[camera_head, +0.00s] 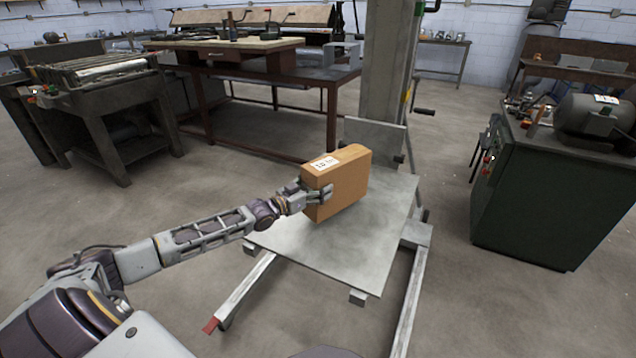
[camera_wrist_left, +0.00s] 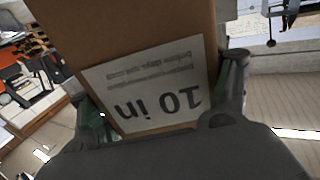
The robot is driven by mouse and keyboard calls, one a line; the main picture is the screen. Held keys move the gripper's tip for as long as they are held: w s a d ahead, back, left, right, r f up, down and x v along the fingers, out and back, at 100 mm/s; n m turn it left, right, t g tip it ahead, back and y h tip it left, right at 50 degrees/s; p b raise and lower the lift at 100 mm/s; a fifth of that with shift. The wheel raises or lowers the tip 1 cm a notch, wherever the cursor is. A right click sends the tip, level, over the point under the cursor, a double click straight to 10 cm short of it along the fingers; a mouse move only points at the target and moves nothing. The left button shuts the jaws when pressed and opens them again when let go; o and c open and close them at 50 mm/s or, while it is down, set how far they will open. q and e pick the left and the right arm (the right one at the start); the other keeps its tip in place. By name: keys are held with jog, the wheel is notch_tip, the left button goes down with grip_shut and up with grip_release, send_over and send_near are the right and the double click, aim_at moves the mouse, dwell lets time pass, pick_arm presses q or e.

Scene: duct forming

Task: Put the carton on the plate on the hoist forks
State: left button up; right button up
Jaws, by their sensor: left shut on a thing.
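The brown carton (camera_head: 345,187) with a white label is upright at the plate on the hoist forks. In the head view it overlaps the back left part of the grey plate (camera_head: 350,255); I cannot tell whether its bottom touches the plate. My left gripper (camera_head: 318,193) is shut on the carton at its left end. In the left wrist view the carton (camera_wrist_left: 130,35) fills the space between the fingers of the left gripper (camera_wrist_left: 165,105), its "10 in" label upside down. My right gripper is not in view.
The hoist mast (camera_head: 387,70) stands behind the plate, and a hoist leg (camera_head: 408,305) runs forward on the floor. A dark green machine cabinet (camera_head: 535,195) is at the right. A workbench (camera_head: 255,65) stands at the back.

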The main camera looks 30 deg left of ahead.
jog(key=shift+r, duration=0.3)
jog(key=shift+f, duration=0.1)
